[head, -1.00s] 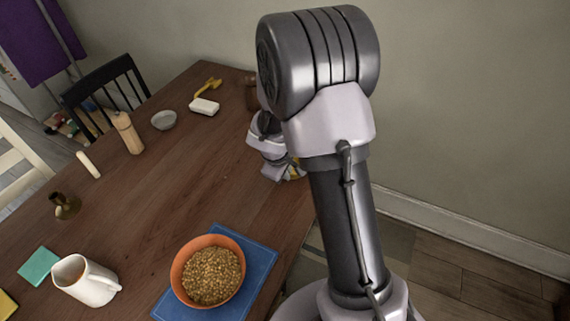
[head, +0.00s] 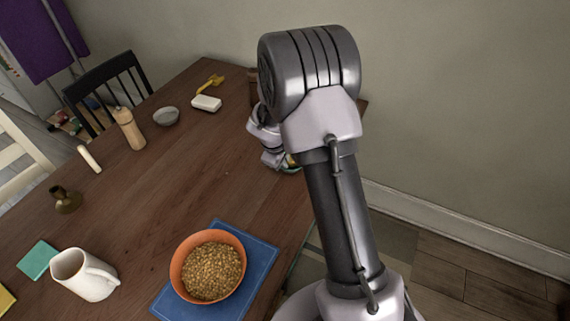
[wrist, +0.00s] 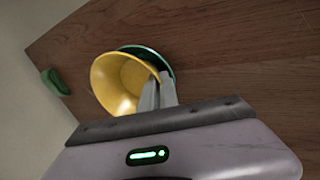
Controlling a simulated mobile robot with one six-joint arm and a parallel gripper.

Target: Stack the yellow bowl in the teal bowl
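The yellow bowl (wrist: 118,84) is in the wrist view, its inside facing the camera. My gripper (wrist: 158,88) has its two fingers close together at the bowl's right wall, pinching its rim. The teal bowl (wrist: 155,57) is behind the yellow bowl, with only its upper and right rim showing. The yellow bowl overlaps it; whether they touch or the yellow one sits inside is unclear. In the head view my arm hides most of both bowls; a sliver of the teal bowl (head: 291,169) shows by my gripper (head: 275,160).
A green object (wrist: 54,82) lies near the table edge in the wrist view. In the head view, an orange bowl (head: 181,281) of grain stands on a blue mat (head: 262,258). A white pitcher (head: 88,280), wooden mill (head: 131,130) and grey bowl (head: 166,117) stand left. The table's middle is clear.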

